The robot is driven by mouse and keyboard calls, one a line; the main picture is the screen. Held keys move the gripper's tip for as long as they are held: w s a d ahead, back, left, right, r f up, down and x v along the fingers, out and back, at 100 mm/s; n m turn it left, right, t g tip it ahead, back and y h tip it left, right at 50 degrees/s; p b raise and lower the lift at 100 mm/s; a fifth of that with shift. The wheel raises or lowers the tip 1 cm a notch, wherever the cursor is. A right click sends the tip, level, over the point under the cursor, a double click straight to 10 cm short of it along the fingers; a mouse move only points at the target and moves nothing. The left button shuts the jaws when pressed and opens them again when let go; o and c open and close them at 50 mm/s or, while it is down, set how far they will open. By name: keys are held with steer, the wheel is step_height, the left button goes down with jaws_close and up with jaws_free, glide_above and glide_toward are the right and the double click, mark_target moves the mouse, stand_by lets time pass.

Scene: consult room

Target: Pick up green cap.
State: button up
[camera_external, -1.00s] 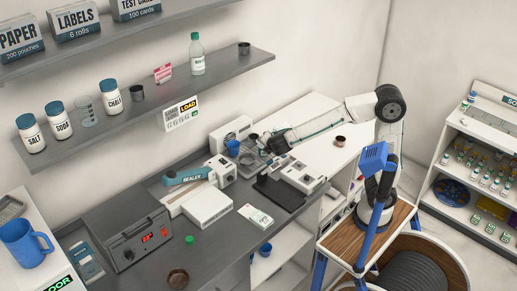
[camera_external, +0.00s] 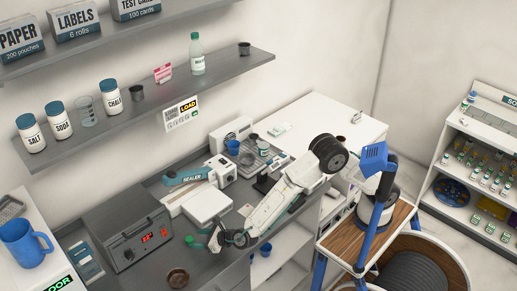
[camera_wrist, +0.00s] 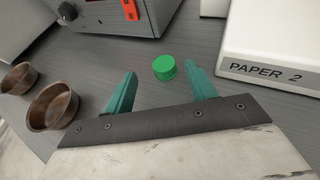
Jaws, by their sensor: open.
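The green cap (camera_wrist: 165,67) is a small round lid lying on the grey counter in the wrist view. It also shows in the external view (camera_external: 190,240), low on the counter and close to my fingers. My gripper (camera_wrist: 160,80) is open, with its two teal fingers apart and nothing between them deeper in. The cap is at the fingertips, between their lines and closer to the right finger. I cannot tell how high the fingertips are above the counter.
A white box marked PAPER 2 (camera_wrist: 270,62) is close on the right in the wrist view. Two brown bowls (camera_wrist: 52,108) (camera_wrist: 18,77) sit at the left. Bare counter surrounds the cap.

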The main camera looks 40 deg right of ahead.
mark_target(189, 238)
steer(key=x, duration=0.4)
steer(key=shift+w+d+f, duration=0.1)
steer(key=shift+d+f, duration=0.05)
steer(key=shift+f, duration=0.2)
steer(key=c, duration=1.1)
steer(key=shift+o, duration=0.2)
steer(key=shift+r, duration=0.1)
